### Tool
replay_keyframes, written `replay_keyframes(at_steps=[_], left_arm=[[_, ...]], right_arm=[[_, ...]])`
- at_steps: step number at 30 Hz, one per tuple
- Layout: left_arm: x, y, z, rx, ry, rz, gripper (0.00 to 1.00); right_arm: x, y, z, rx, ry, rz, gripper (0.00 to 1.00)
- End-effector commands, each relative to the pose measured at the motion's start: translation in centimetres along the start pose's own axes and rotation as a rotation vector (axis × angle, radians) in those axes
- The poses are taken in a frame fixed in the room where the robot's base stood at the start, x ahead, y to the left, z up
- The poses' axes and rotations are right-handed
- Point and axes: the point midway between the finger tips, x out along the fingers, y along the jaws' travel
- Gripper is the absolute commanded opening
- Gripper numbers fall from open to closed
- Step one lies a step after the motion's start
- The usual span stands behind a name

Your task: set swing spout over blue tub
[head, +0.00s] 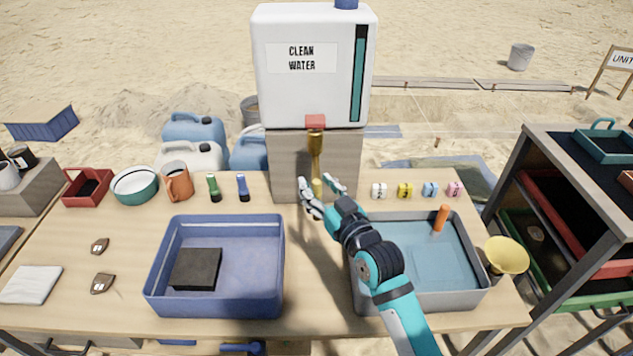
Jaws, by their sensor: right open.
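The brass swing spout (316,158) comes out below a red block (315,121) on the white clean water tank (315,75). It points toward me, its end between the two tubs, over neither. The blue tub (160,258) stands on the table to the left of the spout, with a dark block (196,268) inside. My right gripper (322,187) is open, its fingers on either side of the spout's lower end; I cannot tell whether they touch it. My left gripper is not in view.
A grey tub (474,291) with bluish water and an orange-handled item (440,218) is partly hidden behind my right arm. Behind the tubs stand an orange jug (177,183), a green bottle (214,188), a blue bottle (243,188) and several small colored blocks (404,190).

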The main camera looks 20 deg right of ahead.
Motion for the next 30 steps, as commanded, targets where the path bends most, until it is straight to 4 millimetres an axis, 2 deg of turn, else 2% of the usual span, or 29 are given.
replay_keyframes(at_steps=[4, 12, 22, 30], left_arm=[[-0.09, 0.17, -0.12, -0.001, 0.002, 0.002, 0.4], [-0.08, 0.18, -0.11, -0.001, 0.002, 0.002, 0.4], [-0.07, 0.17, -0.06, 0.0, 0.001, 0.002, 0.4], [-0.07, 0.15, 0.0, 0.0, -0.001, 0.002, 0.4]], right_arm=[[0.78, -0.04, -0.03, 0.001, 0.0, -0.001, 0.44], [0.84, -0.03, 0.0, 0.001, 0.0, 0.0, 0.42], [0.82, -0.01, 0.0, 0.0, 0.0, 0.0, 0.0], [0.8, -0.01, 0.01, 0.0, 0.0, 0.0, 0.0]])
